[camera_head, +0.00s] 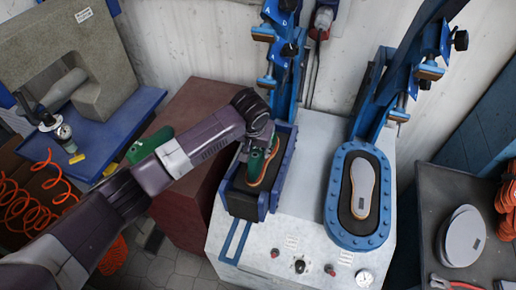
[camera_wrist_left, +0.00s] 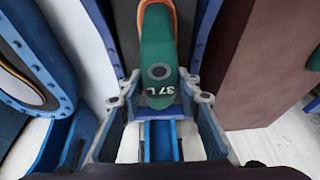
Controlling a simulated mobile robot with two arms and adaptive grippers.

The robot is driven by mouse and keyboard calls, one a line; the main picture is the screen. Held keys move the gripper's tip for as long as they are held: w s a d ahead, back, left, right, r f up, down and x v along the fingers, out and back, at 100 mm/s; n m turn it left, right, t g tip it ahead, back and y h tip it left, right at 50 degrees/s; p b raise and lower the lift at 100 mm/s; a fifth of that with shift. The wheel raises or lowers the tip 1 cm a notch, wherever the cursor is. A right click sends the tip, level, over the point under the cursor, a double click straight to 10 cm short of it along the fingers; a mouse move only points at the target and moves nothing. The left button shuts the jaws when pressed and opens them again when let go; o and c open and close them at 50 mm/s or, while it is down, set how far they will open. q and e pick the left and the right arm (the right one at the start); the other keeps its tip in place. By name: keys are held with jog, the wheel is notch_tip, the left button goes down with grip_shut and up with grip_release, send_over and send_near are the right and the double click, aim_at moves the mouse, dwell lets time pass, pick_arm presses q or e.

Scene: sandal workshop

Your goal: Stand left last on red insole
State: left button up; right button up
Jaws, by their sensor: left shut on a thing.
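The left last is green and marked 37 L (camera_wrist_left: 158,62); it also shows in the head view (camera_head: 256,163). My left gripper (camera_head: 262,150) is shut on its heel end, one finger on each side, as the left wrist view (camera_wrist_left: 160,88) shows. The last is upright over an orange-red rimmed insole (camera_head: 274,165), inside the left blue press box (camera_head: 240,206). The rim shows along the last's edge and at its toe (camera_wrist_left: 146,8). The gripper hides part of the last, and I cannot tell whether its sole touches the insole. My right gripper is out of view.
A second green last (camera_head: 150,145) stands at the left, partly behind my arm. Blue press columns rise behind both beds. Grey soles (camera_head: 463,237) lie on the dark right table (camera_head: 440,190).

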pick_arm(q)
jog(key=o, duration=1.2)
jog(key=shift+o, duration=0.2)
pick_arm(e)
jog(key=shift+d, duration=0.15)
pick_arm(q)
jog(key=shift+f, duration=0.15)
jog(key=shift+s, duration=0.1)
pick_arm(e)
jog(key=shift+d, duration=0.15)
pick_arm(q)
jog(key=v, duration=1.2)
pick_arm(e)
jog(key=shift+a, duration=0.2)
